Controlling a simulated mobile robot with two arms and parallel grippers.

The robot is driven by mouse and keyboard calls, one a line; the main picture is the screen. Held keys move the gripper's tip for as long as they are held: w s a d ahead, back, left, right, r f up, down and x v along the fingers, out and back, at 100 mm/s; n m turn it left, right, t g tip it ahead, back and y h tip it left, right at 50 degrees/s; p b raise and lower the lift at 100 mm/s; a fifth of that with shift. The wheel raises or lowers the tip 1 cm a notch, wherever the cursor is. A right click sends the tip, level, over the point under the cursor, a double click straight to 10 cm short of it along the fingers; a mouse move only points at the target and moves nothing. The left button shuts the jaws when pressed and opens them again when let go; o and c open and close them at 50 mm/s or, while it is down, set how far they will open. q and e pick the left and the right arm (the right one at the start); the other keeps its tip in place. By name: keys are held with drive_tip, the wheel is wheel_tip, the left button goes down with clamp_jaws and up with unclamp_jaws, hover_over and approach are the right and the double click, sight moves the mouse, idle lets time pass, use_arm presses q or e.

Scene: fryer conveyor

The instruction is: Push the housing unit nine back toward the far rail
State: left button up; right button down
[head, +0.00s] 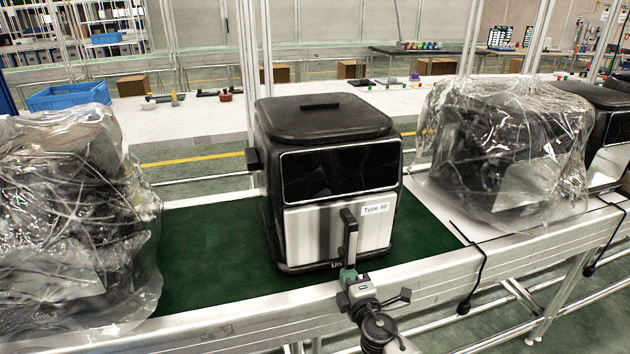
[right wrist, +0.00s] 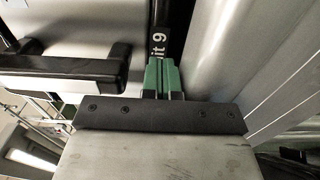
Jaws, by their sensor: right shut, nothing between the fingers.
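My left gripper is not in view.
Plastic-wrapped units stand at left (head: 70,220) and right (head: 505,150) of unit nine, with bare belt between. The near metal rail (head: 260,315) runs along the front. Upright posts (head: 247,60) rise behind the unit. A blue crate (head: 68,95) is farther back.

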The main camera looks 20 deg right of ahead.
drive_tip(key=shift+w, duration=0.25)
drive_tip(key=shift+w, duration=0.4)
drive_tip(key=shift+d, duration=0.1)
drive_tip(key=shift+w+r+b, duration=0.1)
drive_tip(key=shift+r+b, duration=0.05)
drive_tip(key=shift+b, duration=0.15)
drive_tip(key=shift+s+f, duration=0.2)
drive_tip(key=shift+s, duration=0.35)
drive_tip(key=s, duration=0.4)
drive_tip(key=shift+s+a, duration=0.2)
drive_tip(key=shift+s, duration=0.15)
